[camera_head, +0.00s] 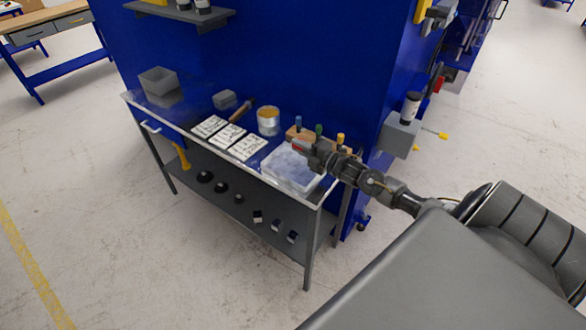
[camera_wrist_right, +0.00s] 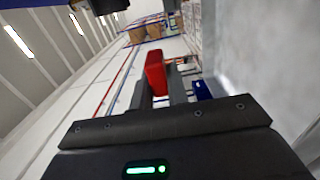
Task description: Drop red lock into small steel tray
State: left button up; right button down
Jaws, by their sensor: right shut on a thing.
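My right gripper (camera_head: 304,149) reaches in from the right and is shut on the red lock (camera_head: 298,145). It is over the back right of the bench, above a clear, whitish box. In the right wrist view the red lock (camera_wrist_right: 155,72) stands upright between the fingers of the gripper (camera_wrist_right: 160,95). My left gripper is not in view.
The bench top (camera_head: 190,112) also holds a grey block (camera_head: 225,99), white cards (camera_head: 228,136), a brown-handled tool (camera_head: 241,111), a can (camera_head: 268,121) and the clear box (camera_head: 291,170). Coloured pegs (camera_head: 319,131) stand near the gripper. A blue wall (camera_head: 270,50) rises behind.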

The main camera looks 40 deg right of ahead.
jog(key=shift+f+b, duration=0.35)
jog(key=shift+f, duration=0.45)
jog(key=c, duration=1.3)
grip_release()
jog(key=b+v, duration=0.2)
jog(key=v, duration=0.7)
jog(key=shift+s+d, duration=0.1)
jog(key=shift+s, duration=0.25)
jog(key=shift+s+d, duration=0.15)
jog(key=shift+s, duration=0.35)
jog(key=shift+s, duration=0.1)
